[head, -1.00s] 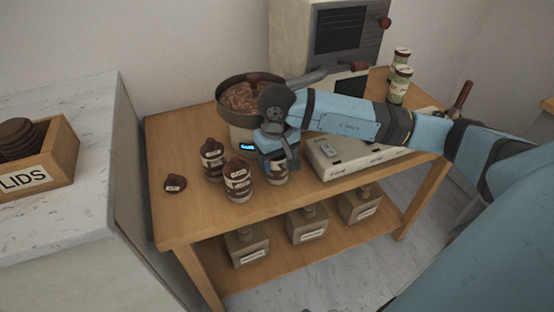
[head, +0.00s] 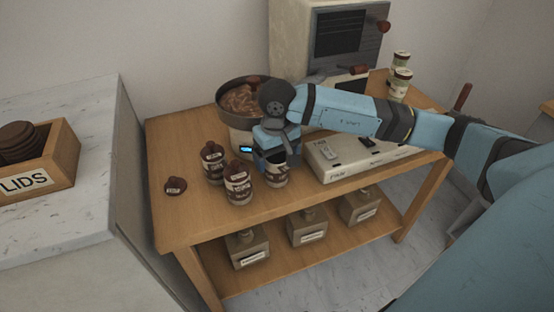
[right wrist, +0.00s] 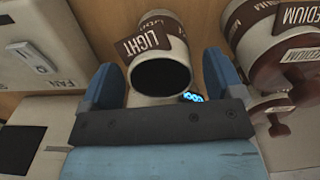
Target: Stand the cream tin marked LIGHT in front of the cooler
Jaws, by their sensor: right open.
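The cream tin marked LIGHT (head: 277,179) stands upright on the wooden table, just in front of the round cooler (head: 236,136) with beans in its pan. In the right wrist view the tin (right wrist: 180,35) has no lid and a dark open mouth. My right gripper (head: 276,160) is open over the tin's top, and its two blue fingers lie on either side of the tin. The gripper hides the tin's upper part in the head view. My left gripper is not in view.
The lidded MEDIUM tin (head: 238,190) stands close on the left, with another lidded tin (head: 212,170) behind it. A loose lid (head: 175,186) lies farther left. A FAN switch box (head: 340,172) is on the right. The table's front edge is close.

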